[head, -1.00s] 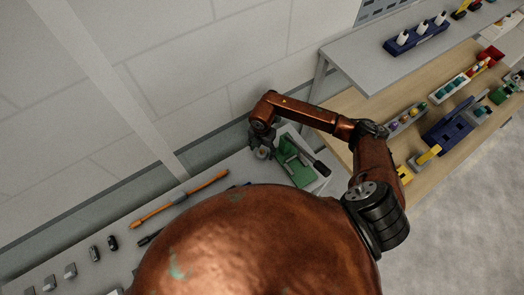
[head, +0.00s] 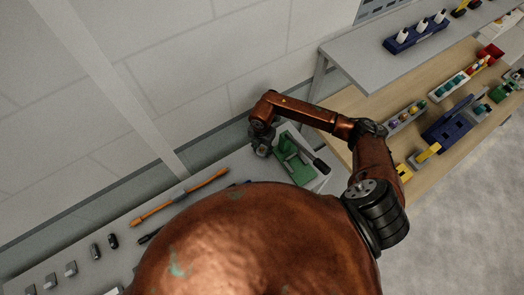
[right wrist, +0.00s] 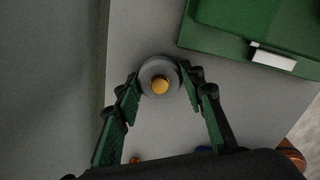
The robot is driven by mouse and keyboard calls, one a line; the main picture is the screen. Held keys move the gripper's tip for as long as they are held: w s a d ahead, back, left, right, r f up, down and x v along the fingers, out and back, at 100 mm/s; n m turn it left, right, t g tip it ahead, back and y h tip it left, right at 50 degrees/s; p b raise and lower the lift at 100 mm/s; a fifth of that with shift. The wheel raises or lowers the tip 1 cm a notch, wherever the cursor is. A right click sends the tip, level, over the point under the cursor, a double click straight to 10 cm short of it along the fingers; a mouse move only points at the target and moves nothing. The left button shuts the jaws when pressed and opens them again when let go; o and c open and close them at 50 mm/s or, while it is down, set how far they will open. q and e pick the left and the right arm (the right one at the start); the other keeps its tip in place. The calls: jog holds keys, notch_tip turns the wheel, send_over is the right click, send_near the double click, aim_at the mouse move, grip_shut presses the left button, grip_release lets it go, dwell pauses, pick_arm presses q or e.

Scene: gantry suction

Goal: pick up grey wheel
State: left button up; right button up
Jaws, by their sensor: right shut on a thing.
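The grey wheel (right wrist: 152,67) is a round grey ring with a brass-coloured centre. In the right wrist view it sits between the two green-padded fingertips of my right gripper (right wrist: 160,77), which touch its sides. My right gripper is shut on the wheel. In the head view my right gripper (head: 262,146) is low at the grey bench, just left of a green device, and it mostly hides the wheel. My left gripper is not in view.
The green device (head: 292,157) with a dark lever stands close to the right of my gripper; its green body (right wrist: 250,25) also shows in the wrist view. An orange rod (head: 180,197) lies on the grey bench. Tables with blue and yellow parts stand at right.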

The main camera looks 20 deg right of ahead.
aim_at(262, 150)
jog(key=shift+r+b, duration=0.35)
jog(key=shift+r, duration=0.1)
notch_tip(262, 150, up, 2)
jog(key=shift+s+r+b, duration=0.1)
jog(key=shift+r+b, duration=0.05)
jog(key=shift+b, duration=0.5)
jog(key=s+a+r+b, duration=0.3)
jog(key=s+a+r, duration=0.2)
jog(key=s+r, duration=0.4)
jog(key=s, duration=0.4)
jog(key=shift+r+b, duration=0.3)
jog(key=shift+r, duration=0.1)
